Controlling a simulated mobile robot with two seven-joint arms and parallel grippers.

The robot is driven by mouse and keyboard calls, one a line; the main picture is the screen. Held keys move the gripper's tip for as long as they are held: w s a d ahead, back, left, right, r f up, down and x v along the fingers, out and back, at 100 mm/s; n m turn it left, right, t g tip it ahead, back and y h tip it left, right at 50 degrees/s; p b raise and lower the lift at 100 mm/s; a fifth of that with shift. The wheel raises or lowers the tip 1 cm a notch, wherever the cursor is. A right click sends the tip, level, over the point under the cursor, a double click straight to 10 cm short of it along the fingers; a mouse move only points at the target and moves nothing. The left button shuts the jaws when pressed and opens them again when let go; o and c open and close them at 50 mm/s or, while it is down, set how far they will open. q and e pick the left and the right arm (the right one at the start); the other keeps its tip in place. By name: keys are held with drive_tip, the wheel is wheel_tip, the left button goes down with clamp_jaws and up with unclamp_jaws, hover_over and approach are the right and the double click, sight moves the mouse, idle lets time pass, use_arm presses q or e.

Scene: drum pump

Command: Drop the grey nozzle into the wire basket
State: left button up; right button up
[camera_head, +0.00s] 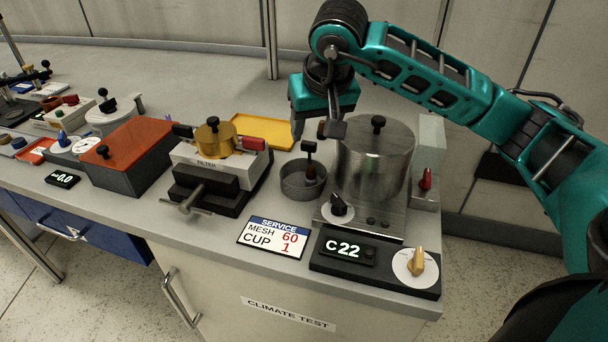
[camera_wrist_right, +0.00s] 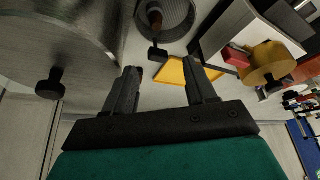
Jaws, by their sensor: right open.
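I cannot make out a grey nozzle in either view. A round, open grey container with mesh-like walls (camera_head: 290,188) stands left of the steel pot; it may be the wire basket. It also shows at the top of the right wrist view (camera_wrist_right: 186,32). A dark tool with a brown shaft and black head (camera_head: 309,147) stands up in it. My right gripper (camera_head: 311,130) is above this container, beside the pot. Its jaws are apart and empty in the right wrist view (camera_wrist_right: 160,72). My left gripper is out of view.
The lidded steel pot (camera_head: 372,165) is close right of my right gripper. A yellow tray (camera_head: 262,130) lies behind; the filter unit with a brass cap (camera_head: 214,140) stands left.

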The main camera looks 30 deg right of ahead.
use_arm(q)
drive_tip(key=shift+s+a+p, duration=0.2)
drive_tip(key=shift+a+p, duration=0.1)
drive_tip(key=shift+p, duration=0.05)
use_arm(e)
drive_tip(key=v, duration=0.8)
drive_tip(key=shift+s+r, duration=0.2)
drive_tip(key=shift+r, duration=0.15)
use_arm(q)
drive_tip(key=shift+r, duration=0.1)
use_arm(e)
drive_tip(key=shift+a, duration=0.1)
